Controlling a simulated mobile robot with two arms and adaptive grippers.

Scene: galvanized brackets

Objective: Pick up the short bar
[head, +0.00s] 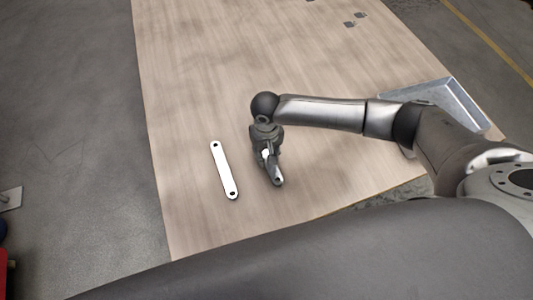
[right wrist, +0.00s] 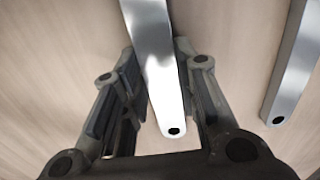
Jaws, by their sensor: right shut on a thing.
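My right gripper (head: 269,160) is low over the wooden table and shut on a flat metal bar, seemingly the short bar (head: 277,179). In the head view the gripper hides part of this bar, and its near end with a hole shows below the fingers. In the right wrist view the short bar (right wrist: 164,85) lies between the two fingers, and its far end runs out of the top edge. I cannot tell whether it touches the table. My left gripper is not in view.
Another flat bar (head: 224,170) with a hole at each end lies to the left; it also shows in the right wrist view (right wrist: 297,65). A grey metal tray (head: 462,103) stands at the right, partly behind my arm. Small dark pieces (head: 355,19) lie at the far end.

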